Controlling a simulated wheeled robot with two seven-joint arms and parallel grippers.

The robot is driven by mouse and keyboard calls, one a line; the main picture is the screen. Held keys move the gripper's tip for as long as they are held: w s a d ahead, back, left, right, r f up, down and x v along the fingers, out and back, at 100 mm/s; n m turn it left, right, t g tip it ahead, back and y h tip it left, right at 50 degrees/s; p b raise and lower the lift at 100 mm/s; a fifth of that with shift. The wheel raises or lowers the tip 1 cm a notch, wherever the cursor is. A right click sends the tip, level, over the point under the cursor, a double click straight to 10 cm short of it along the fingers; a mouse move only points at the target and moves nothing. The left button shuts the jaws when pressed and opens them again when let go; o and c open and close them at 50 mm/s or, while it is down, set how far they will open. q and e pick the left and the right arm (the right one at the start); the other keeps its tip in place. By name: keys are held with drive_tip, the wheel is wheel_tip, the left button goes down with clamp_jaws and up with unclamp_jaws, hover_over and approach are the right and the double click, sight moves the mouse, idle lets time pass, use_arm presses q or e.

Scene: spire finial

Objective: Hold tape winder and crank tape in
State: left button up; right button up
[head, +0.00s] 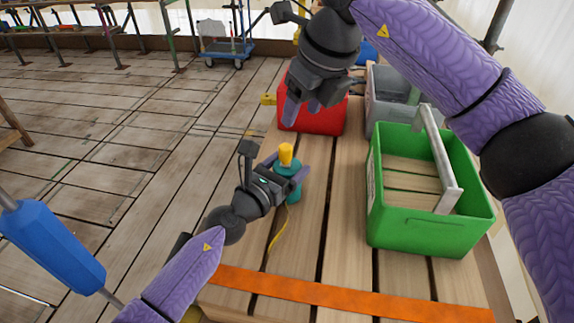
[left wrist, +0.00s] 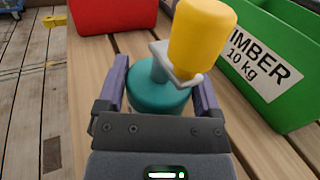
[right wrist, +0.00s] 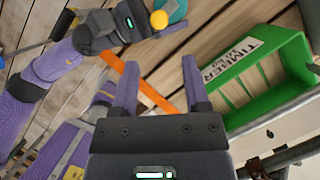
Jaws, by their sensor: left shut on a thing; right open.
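The tape winder (head: 287,184) is a teal round body on the wooden table. It has a grey crank arm with a yellow knob (head: 285,154) standing up on top. A yellow tape (head: 278,230) trails from it toward the near side. My left gripper (head: 292,178) is shut around the teal body; the left wrist view shows a purple finger on each side of the winder (left wrist: 160,92). My right gripper (head: 302,112) is open and empty, above and beyond the winder. The right wrist view shows its spread fingers (right wrist: 156,95), with the winder's knob (right wrist: 159,20) at the top.
A green crate (head: 430,232) marked TIMBER stands on the table at right. A red bin (head: 312,122) and a grey bin (head: 385,105) stand at the back. An orange strip (head: 345,296) crosses the near table. Boards between winder and crate are clear.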

idle(0.4)
drive_tip(key=shift+n, duration=0.4)
drive_tip(key=c, duration=0.4)
drive_tip(key=shift+w+n, duration=0.15)
drive_tip(key=shift+n, duration=0.85)
drive_tip(key=shift+c, duration=1)
drive_tip(key=n, duration=0.4)
drive_tip(key=shift+w+f, duration=0.1)
drive_tip(key=shift+w, duration=0.1)
clamp_jaws()
wheel_tip(320, 180, down, 7)
drive_tip(key=w+d+n+t+h, duration=0.1)
drive_tip(key=w+n, duration=0.1)
drive_tip(key=n, duration=2.2)
drive_tip(key=shift+w+n, duration=0.3)
drive_tip(key=shift+w, duration=0.1)
drive_tip(key=shift+d, duration=0.15)
